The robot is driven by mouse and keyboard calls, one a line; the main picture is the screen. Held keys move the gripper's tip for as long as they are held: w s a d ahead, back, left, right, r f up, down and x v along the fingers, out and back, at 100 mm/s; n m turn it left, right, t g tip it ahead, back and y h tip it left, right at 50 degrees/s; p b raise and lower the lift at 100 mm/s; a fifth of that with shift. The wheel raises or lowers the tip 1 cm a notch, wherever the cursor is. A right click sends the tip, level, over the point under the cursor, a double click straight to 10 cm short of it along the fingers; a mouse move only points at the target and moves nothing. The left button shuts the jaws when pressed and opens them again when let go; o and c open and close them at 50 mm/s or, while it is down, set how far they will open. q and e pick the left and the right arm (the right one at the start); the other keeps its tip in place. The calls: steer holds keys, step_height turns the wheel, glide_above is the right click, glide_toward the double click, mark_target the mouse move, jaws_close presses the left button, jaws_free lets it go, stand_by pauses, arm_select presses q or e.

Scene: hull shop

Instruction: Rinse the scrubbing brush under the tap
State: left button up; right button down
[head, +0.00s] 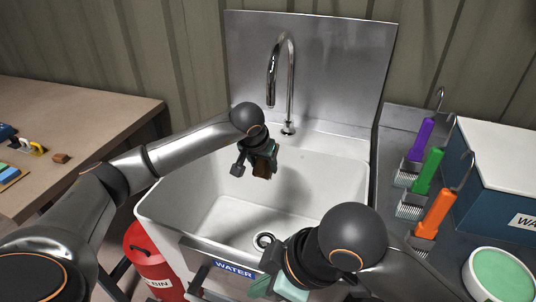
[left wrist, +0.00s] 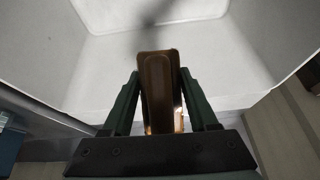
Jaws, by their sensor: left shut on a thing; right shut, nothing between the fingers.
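My left gripper (head: 263,158) is over the white sink (head: 190,205), shut on the brown scrubbing brush (head: 262,171). In the left wrist view the brush (left wrist: 157,85) shows its brown body upright between the two dark green fingers; its bristles are not clear. The steel tap (head: 290,85) rises behind the sink, with its spout above and behind the gripper. No water stream is visible. My right gripper (head: 270,286) is shut and empty at the sink's front, near the blue WATER label (head: 233,268).
The right counter (head: 400,130) carries purple (head: 422,139), green (head: 429,170) and orange (head: 436,213) handled brushes, a blue box (head: 490,190) and a round green-filled tub (head: 502,275). A red bin (head: 150,262) stands left of the sink. A wooden bench (head: 90,125) is farther left.

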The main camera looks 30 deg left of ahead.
mark_target(257, 173)
arm_select(q)
steer(key=s, duration=0.1)
steer(key=s+r, duration=0.1)
steer(key=s, duration=0.1)
steer(key=s+d+p, duration=0.1)
steer(key=s, duration=0.1)
steer(key=shift+r, duration=0.35)
steer(key=s, duration=0.1)
steer(key=s+d+r, duration=0.1)
steer(key=s, duration=0.2)
steer(key=shift+s+d+r+p, duration=0.15)
steer(key=shift+s+r+p, duration=0.1)
steer(key=shift+p, duration=0.1)
